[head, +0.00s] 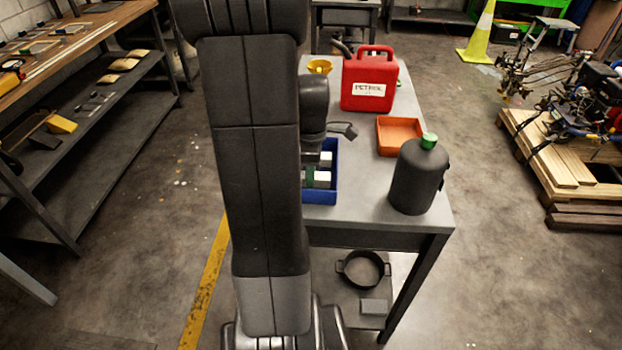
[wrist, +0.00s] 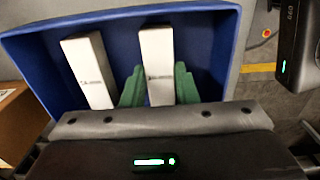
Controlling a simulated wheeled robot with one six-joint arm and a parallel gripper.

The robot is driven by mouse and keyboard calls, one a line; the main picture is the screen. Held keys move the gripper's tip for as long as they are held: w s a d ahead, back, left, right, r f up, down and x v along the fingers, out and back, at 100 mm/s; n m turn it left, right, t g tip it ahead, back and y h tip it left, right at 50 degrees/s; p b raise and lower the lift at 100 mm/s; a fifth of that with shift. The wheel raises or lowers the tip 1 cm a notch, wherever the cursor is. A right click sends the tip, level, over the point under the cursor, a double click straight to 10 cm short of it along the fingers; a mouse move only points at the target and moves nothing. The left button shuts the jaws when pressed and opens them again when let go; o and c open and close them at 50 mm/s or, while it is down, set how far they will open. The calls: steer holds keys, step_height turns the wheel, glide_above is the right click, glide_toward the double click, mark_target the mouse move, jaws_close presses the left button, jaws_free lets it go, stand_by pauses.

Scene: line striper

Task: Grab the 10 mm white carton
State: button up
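Two white cartons stand in a blue bin, both clear in the wrist view: a left carton (wrist: 88,70) and a right carton (wrist: 157,50). Each has small dark print that I cannot read, so I cannot tell their sizes. My gripper (wrist: 160,78) has green fingers, one on each side of the right carton. Both fingers lie against its sides with no gap showing, and it looks shut on that carton. The left carton stands apart, left of the fingers. In the head view my arm hides much of the bin, and a little white and green shows inside.
The blue bin (head: 323,196) stands on a grey table (head: 365,200). Also on the table are a red petrol can (head: 369,92), an orange tray (head: 398,132), a dark bottle with a green cap (head: 419,178) and a yellow funnel (head: 320,66). The bin walls rise around my fingers.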

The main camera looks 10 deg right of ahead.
steer(key=shift+c, duration=1)
steer(key=shift+r, duration=0.1)
